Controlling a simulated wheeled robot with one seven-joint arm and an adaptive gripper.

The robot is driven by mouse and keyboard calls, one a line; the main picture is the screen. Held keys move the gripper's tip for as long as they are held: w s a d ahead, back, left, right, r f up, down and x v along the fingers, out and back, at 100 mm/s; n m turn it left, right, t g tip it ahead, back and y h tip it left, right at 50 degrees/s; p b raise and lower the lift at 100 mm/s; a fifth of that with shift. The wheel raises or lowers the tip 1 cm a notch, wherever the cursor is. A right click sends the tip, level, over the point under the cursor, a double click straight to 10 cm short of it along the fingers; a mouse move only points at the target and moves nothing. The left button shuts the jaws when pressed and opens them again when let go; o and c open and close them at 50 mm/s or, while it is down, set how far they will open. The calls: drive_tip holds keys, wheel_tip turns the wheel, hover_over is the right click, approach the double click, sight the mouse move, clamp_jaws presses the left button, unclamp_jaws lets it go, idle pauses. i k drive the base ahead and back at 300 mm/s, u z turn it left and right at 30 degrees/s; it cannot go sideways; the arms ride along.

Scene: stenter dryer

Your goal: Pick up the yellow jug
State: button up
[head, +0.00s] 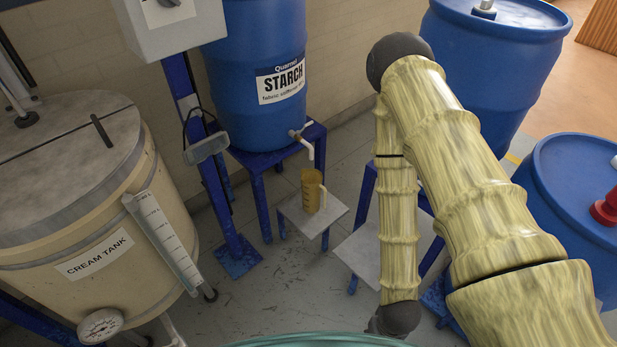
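The yellow jug (312,191) stands upright on a small grey stand (298,217) in the middle of the head view. Its pale handle is on the right side. The jug is below the tap (304,140) of the blue starch barrel and apart from it. My arm, in a yellowish cover, comes in from the lower right and bends down to the right of the jug. My gripper is not visible in the head view.
The blue starch barrel (258,75) sits on a blue stand behind the jug. A cream tank (90,215) is at left, with a blue post (205,150) between. Blue drums (490,60) stand at right. A grey-topped stand (362,254) is partly behind my arm. Grey floor is open in front.

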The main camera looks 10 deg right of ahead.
sight(311, 179)
drive_tip(key=u, duration=1.9)
drive_tip(key=k, duration=0.75)
drive_tip(key=z, duration=1.5)
drive_tip(key=i, duration=1)
drive_tip(key=u, duration=0.05)
